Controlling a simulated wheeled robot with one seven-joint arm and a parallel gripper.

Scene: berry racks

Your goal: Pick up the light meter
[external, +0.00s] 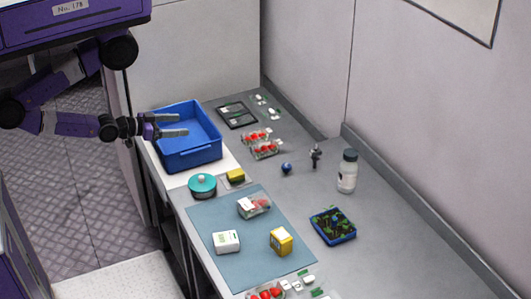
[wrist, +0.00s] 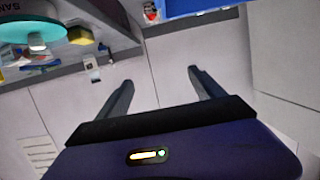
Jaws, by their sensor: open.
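I cannot tell for sure which object is the light meter. Small box-like candidates are a yellow box with a pale face (external: 281,241) and a white box with dark markings (external: 226,241), both on the blue-grey mat (external: 215,218). A smaller yellow block (external: 236,176) lies beside a round teal object (external: 202,186). A yellow block (wrist: 80,35) and the teal object (wrist: 32,27) also show in the wrist view. My gripper (external: 186,124) is open and empty near the blue bin, apart from the candidates. Its two fingers (wrist: 160,78) are spread in the wrist view.
A blue bin (external: 190,165) stands at the counter's back left. Clear berry packs (external: 265,150), a blue ball (external: 286,168), a small dark upright device (external: 316,157), a white bottle (external: 347,176) and a blue plant tray (external: 333,238) are around. The right counter is mostly clear.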

